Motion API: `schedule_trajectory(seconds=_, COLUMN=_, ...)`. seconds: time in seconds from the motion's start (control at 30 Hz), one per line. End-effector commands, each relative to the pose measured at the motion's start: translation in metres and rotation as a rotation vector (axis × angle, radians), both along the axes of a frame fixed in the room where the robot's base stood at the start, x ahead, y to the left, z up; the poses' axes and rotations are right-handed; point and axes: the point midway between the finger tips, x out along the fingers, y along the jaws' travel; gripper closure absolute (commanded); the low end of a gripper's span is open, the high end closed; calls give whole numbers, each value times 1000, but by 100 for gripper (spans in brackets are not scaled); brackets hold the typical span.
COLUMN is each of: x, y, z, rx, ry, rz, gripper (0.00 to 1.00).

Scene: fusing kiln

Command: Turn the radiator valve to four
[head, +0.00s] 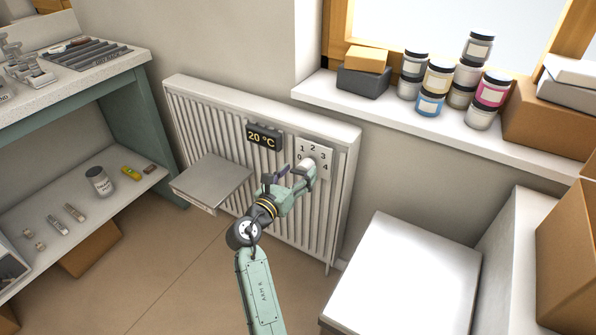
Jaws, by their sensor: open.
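The radiator (200,125) is white and ribbed and stands against the wall. A pale plate with the numbers 1 to 4 (325,152) is on its upper right, with 4 at the plate's right side. The valve knob (308,162) is pale and sits on the plate, partly hidden by my gripper. My gripper (305,171) is open, with its fingers at the knob. I cannot tell whether the fingers touch it. The knob's setting is too small to read. A dark display (264,137) left of the plate reads 20 °C.
A grey shelf (212,180) juts out from the radiator, left of my arm. A white-topped box (405,275) stands at the lower right. Jars (438,78) and boxes line the windowsill above. A workbench (125,68) stands at the left.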

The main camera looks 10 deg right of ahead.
Motion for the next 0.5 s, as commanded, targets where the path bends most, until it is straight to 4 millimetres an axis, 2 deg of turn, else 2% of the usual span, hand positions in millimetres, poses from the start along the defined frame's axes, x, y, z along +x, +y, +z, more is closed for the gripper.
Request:
schedule_trajectory(seconds=0.33, x=4, y=-4, z=0, rx=0, ry=-1, rz=0, gripper=37)
schedule_trajectory(seconds=0.5, x=4, y=-4, z=0, rx=0, ry=-1, rz=0, gripper=47)
